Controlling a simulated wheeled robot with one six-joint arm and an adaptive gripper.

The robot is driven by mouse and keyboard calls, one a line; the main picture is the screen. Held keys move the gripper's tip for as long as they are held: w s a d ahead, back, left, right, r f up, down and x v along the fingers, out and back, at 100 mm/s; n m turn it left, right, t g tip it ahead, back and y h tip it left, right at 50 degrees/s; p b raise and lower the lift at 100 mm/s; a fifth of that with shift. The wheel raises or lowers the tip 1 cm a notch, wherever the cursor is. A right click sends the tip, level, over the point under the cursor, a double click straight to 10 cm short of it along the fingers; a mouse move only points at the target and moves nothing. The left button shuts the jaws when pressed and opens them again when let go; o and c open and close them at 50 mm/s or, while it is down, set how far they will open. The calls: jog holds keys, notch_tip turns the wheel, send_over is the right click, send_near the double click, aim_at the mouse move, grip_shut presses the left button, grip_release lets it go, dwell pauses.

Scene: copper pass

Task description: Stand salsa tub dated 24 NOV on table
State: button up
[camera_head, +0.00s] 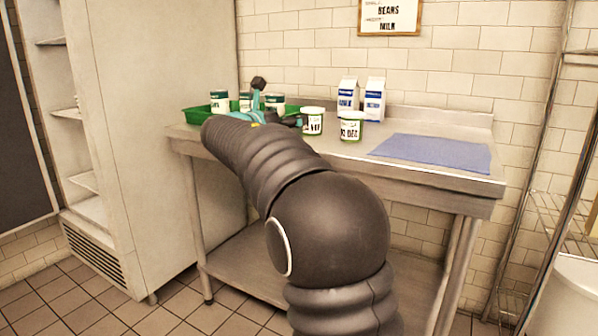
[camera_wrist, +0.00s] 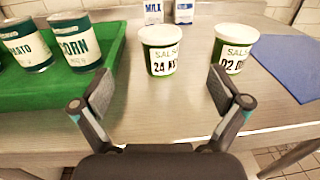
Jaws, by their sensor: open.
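Two salsa tubs with white lids and green bands stand upright on the steel table (camera_head: 400,170). The tub reading "24 N..." (camera_wrist: 160,50) is in the upper middle of the wrist view; its last letters are hard to read. My gripper (camera_wrist: 161,92) is open and empty. The 24 tub is ahead of the gap between the fingers, apart from them. In the head view my arm hides much of the gripper.
Two milk cartons (camera_head: 347,97) (camera_head: 374,99) stand behind. A blue mat (camera_head: 432,152) lies at right. A wall sign (camera_head: 390,17) reads beans and milk.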

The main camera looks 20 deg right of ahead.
jog(key=shift+s+d+f, duration=0.1)
jog(key=shift+s+f, duration=0.05)
jog(key=shift+s, duration=0.25)
jog(key=s+a+f+m+g+y, duration=0.15)
jog(key=s+f+m, duration=0.25)
jog(key=s, duration=0.4)
jog(key=s+f+m+g+y, duration=0.1)
jog(key=s+f+m+y, duration=0.25)
jog(key=s, duration=0.35)
jog(key=s+a+f+m+g+y, duration=0.1)
jog(key=s+f+m+y, duration=0.1)
jog(key=s+f+m, duration=0.45)
jog(key=s+a+f+m+y, duration=0.4)
jog(key=s+f, duration=0.3)
jog(key=s, duration=0.3)
jog(key=s+a+f+m+y, duration=0.4)
jog(key=s+a+f+m, duration=0.2)
jog(key=s, duration=0.5)
jog(key=shift+a+f+m+g, duration=0.3)
jog(key=shift+a+f+g, duration=0.1)
jog(key=shift+a, duration=0.1)
